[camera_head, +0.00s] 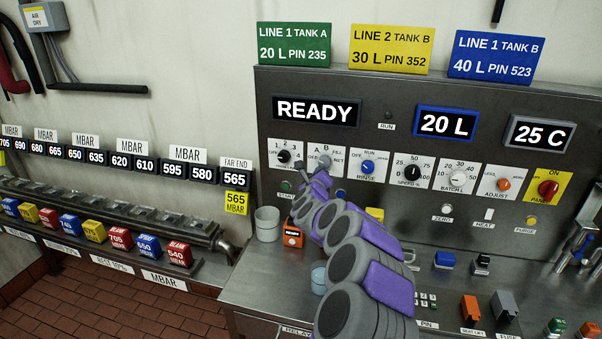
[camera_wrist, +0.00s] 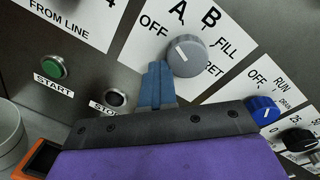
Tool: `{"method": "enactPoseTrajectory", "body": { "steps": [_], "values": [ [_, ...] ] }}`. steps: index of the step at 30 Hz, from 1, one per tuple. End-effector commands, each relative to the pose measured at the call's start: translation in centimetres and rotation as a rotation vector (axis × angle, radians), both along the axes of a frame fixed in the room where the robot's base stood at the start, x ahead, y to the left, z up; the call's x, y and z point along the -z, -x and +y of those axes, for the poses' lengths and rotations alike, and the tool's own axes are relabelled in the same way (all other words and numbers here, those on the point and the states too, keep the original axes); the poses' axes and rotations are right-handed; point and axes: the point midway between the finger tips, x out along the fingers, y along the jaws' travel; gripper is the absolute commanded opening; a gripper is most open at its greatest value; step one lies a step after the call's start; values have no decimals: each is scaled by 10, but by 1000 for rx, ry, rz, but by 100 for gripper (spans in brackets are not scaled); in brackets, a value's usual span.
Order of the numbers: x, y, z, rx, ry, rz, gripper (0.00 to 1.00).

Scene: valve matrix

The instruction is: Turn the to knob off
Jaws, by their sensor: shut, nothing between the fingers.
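A grey round knob (camera_wrist: 186,56) sits on a white plate marked OFF, A, B, FILL and RET in the wrist view. Its short white mark lies on the upper-left part of its face, roughly between OFF and A; the exact setting is hard to tell. My gripper (camera_wrist: 155,82) has blue fingers, shut and empty. Their tips are close beside the knob's lower-left side; I cannot tell if they touch it. In the head view the grey knob (camera_head: 324,160) is partly hidden by my gripper (camera_head: 315,171) and arm.
A black FROM LINE knob (camera_head: 284,156) is left of the grey knob, and a blue RUN/RINSE knob (camera_head: 367,167) is right. A green START button (camera_wrist: 53,67) and a dark STOP button (camera_wrist: 115,98) are below. A grey cup (camera_head: 267,223) stands on the bench.

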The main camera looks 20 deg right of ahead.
Motion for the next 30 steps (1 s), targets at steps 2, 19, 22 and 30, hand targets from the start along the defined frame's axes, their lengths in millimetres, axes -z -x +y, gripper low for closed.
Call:
{"method": "enactPoseTrajectory", "body": {
  "steps": [2, 19, 22, 30],
  "values": [
    [-25, 12, -24, 74, 17, -55, 22],
    [-23, 36, 18, 65, 36, -44, 69],
    [-19, 39, 27, 60, 37, -37, 69],
    [-18, 52, 38, 58, 37, -35, 69]
  ]
}}
